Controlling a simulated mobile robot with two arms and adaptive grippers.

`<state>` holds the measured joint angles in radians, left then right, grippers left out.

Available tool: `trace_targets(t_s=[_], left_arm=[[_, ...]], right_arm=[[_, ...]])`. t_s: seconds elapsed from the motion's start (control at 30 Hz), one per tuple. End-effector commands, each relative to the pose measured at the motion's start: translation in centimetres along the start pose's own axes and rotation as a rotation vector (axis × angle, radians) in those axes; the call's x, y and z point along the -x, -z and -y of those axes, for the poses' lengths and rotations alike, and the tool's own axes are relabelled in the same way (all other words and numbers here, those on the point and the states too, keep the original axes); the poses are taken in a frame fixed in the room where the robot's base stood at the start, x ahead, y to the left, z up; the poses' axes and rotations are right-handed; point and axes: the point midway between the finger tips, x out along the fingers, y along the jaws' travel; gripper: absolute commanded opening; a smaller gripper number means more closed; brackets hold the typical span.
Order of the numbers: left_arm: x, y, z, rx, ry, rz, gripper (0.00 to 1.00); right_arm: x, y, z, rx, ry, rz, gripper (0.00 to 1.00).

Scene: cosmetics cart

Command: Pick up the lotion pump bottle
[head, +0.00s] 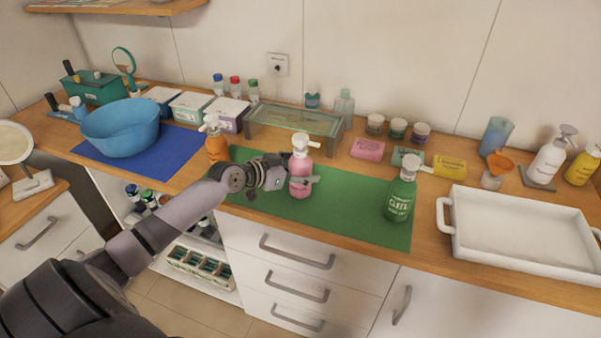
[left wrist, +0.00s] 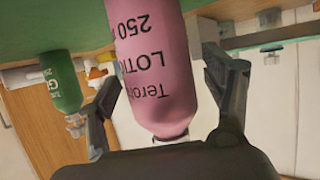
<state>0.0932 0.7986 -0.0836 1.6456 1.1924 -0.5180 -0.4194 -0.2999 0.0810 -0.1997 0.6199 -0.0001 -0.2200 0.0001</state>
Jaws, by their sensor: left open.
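The lotion pump bottle (head: 300,172) is pink with a white pump top and stands upright on the green mat (head: 345,205). My left gripper (head: 291,181) is at the bottle, coming from the left. In the left wrist view the pink bottle (left wrist: 155,65), labelled LOTION, appears upside down between the two open fingers of the gripper (left wrist: 165,100). The right finger looks close to its side; whether it touches, I cannot tell. My right gripper is not in view.
A green gel pump bottle (head: 400,195) stands to the right on the mat and an orange pump bottle (head: 215,141) to the left. Behind are a glass-topped box (head: 295,122) and a pink soap bar (head: 368,148). A white tray (head: 450,240) lies at the right.

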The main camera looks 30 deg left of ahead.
Motion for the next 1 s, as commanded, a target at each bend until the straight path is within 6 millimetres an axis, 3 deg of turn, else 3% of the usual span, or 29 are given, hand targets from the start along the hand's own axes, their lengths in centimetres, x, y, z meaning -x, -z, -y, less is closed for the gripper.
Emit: trace_targets(t_s=[1.0], left_arm=[[0.08,0.16,0.05,0.0,0.001,-0.003,0.12]], right_arm=[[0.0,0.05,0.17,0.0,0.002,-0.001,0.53]])
